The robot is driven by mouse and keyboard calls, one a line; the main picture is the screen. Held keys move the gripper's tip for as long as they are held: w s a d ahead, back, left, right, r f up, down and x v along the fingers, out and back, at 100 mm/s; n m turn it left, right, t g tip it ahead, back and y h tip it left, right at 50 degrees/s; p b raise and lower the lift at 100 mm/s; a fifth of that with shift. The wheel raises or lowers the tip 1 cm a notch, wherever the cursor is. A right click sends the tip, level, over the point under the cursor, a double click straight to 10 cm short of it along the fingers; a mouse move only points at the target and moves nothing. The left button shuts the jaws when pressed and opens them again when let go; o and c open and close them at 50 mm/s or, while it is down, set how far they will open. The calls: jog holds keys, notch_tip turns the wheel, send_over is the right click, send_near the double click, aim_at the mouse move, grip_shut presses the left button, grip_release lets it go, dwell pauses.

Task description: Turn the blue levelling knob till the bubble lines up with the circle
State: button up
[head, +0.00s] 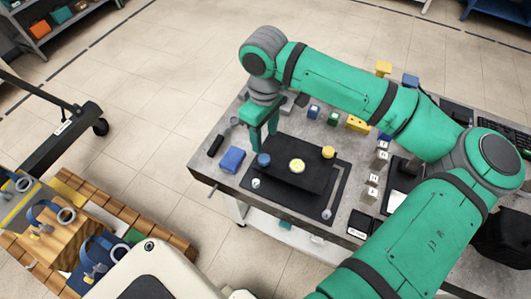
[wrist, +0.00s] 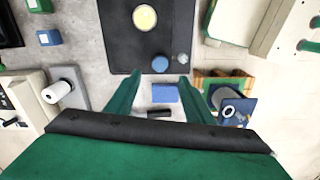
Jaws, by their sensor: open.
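The blue levelling knob (head: 264,160) sits at the left end of a black plate (head: 290,178) on the table. The plate also carries a pale yellow round level (head: 296,166) in its middle and a yellow knob (head: 328,153) at its right. The bubble is too small to make out. My green gripper (head: 262,140) is above and behind the blue knob, fingers pointing down. In the wrist view the blue knob (wrist: 160,64) lies just beyond the open fingertips (wrist: 160,82), and the level (wrist: 145,18) shows farther up. Nothing is between the fingers at knob height.
A blue block (head: 232,159) lies left of the plate; it shows between the fingers in the wrist view (wrist: 165,93). Small coloured blocks (head: 333,118) and several labelled grey blocks (head: 377,170) stand behind and right. A wooden pallet (head: 60,215) with parts is left of the table.

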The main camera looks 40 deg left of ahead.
aim_at(265, 158)
notch_tip(265, 158, down, 10)
jog(key=shift+f, duration=0.2)
jog(key=shift+c, duration=0.3)
jog(key=c, duration=1)
